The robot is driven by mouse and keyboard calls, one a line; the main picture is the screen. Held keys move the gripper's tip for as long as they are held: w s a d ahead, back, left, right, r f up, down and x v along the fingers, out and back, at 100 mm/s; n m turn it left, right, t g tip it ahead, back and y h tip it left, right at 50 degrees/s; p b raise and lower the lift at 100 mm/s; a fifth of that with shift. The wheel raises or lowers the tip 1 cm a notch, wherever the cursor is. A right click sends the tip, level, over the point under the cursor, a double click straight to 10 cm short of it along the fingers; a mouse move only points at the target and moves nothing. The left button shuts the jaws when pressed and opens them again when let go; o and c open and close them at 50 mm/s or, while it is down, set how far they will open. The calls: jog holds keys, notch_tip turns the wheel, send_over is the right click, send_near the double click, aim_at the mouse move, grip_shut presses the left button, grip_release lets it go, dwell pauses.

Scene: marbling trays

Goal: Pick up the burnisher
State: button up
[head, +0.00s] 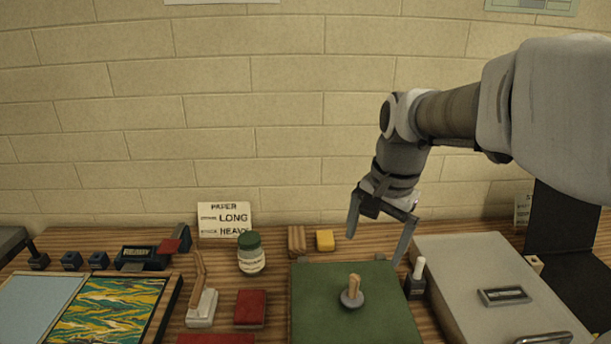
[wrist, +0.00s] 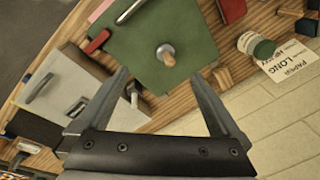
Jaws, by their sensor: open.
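A tool with an upright wooden handle and a round grey base, which I take to be the burnisher (head: 352,294), stands on the green mat (head: 312,318). In the wrist view the burnisher (wrist: 166,52) shows near the top middle, beyond the fingertips, on the green mat (wrist: 130,40). My gripper (head: 378,248) is open and empty, above the back right of the mat in the head view. In the wrist view my gripper's (wrist: 157,74) spread fingers are on either side of the burnisher's line, with nothing between them.
A dark holder with a white-topped stick (head: 416,278) stands just right of the mat, beside a large grey box (head: 470,262). A yellow block (head: 325,240), a green-lidded jar (head: 250,255) and a red block (head: 250,308) are behind and left. A brick wall (head: 290,120) closes off the back.

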aim_at(354, 277)
jog(key=w+f+m+g, duration=0.1)
jog(key=w+f+m, duration=0.35)
jog(key=w, duration=0.35)
jog(key=shift+n+g+h, duration=0.3)
jog(key=shift+n, duration=0.15)
jog(key=f, duration=0.4)
jog(key=f+b, duration=0.1)
jog(key=f, duration=0.7)
jog(key=shift+a+f+b, duration=0.25)
jog(key=shift+a+b, duration=0.05)
jog(key=shift+b, duration=0.05)
jog(key=shift+d+f+b, duration=0.1)
jog(key=shift+f+b, duration=0.2)
jog(key=shift+f, duration=2.4)
jog(key=shift+c, duration=0.3)
jog(key=shift+w, duration=0.1)
jog(key=c, duration=1.4)
